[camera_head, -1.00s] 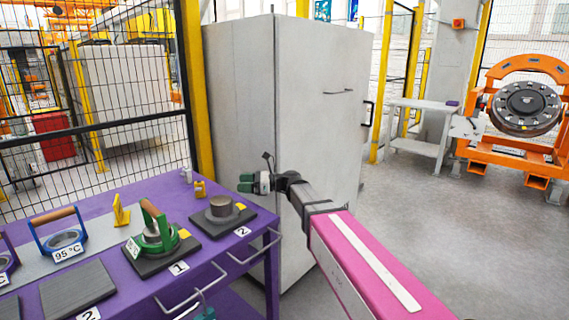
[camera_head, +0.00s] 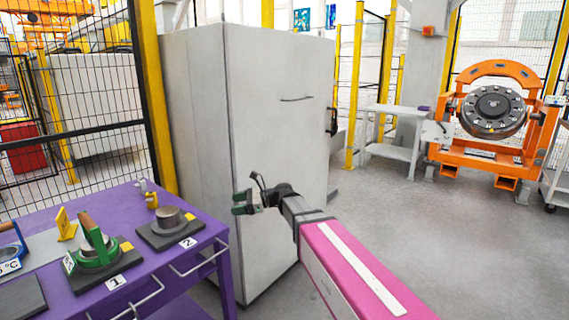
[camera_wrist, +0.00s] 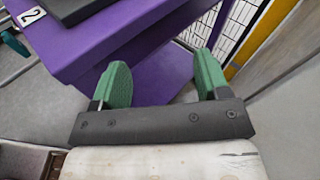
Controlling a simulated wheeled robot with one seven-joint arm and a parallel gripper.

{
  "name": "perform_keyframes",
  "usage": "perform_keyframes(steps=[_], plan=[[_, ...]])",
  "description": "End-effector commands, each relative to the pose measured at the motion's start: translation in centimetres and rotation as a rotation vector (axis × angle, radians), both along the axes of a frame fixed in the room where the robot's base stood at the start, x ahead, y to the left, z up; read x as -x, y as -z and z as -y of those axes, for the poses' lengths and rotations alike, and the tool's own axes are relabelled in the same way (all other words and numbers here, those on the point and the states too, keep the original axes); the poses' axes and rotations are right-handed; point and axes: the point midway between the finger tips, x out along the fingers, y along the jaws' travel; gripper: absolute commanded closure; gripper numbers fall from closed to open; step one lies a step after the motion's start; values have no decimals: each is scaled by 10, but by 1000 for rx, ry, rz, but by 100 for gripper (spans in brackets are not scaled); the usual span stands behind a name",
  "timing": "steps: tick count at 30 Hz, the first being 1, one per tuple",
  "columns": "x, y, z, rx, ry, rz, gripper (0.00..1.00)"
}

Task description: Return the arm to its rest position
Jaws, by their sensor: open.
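My gripper (camera_head: 240,203) is at the end of my outstretched pink arm, in front of the grey cabinet and to the right of the purple table (camera_head: 205,222). In the wrist view, the two green fingers of my gripper (camera_wrist: 155,85) stand wide apart with nothing between them. The purple table's corner (camera_wrist: 120,45) lies beyond the fingers. The gripper holds nothing.
A tall grey cabinet (camera_head: 280,130) stands close behind my gripper.

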Motion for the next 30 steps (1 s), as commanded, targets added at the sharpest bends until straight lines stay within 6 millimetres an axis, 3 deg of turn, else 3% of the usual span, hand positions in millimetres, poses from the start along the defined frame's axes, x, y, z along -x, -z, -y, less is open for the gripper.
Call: perform_keyframes(steps=[8, 11, 15, 21, 27, 30], plan=[[14, 61, 52, 225, -28, 241, 31], [23, 91, 83, 348, -70, 363, 31], [43, 143, 145, 574, -201, 574, 31], [81, 203, 246, 876, -526, 828, 31], [115, 232, 327, 1050, -887, 963, 31], [124, 238, 349, 1085, -1007, 990, 31]])
